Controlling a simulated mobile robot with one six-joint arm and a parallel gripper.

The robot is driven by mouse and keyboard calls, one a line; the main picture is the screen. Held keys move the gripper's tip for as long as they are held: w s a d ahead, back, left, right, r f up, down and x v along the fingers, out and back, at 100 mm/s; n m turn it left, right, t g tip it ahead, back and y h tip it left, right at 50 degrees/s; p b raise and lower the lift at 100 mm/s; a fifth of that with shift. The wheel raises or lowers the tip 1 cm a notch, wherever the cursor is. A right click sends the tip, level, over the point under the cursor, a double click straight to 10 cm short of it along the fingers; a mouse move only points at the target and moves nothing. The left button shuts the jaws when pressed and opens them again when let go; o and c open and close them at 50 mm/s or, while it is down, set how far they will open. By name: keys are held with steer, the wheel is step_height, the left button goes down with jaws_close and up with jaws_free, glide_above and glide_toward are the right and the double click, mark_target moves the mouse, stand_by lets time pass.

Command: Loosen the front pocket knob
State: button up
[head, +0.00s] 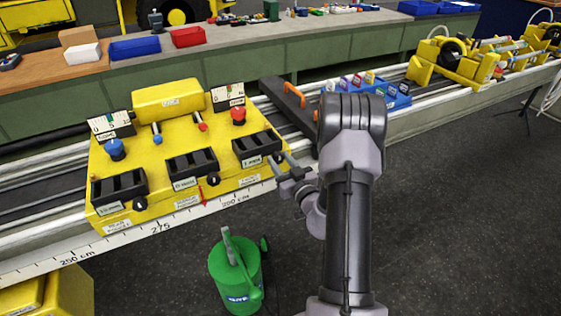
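A yellow carriage (160,150) on the rail carries three black pockets, each with a small round black knob on its front side. The knobs are at the left pocket (140,203), the middle pocket (211,179) and the right pocket (259,143). The pocket labels are too small to read surely, so I cannot tell which one is the front pocket. My gripper (279,159) is at the right pocket's knob, its two thin fingers apart and pointing at it. The knob appears between or just behind the fingertips; I cannot tell whether they touch it. Nothing is seen held.
A blue knob (115,149) and a red knob (238,115) stand on the carriage top. A black bar with orange handles (294,94) and a blue rack (375,88) lie to the right. The dark floor is otherwise largely clear.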

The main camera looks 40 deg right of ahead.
jaws_close()
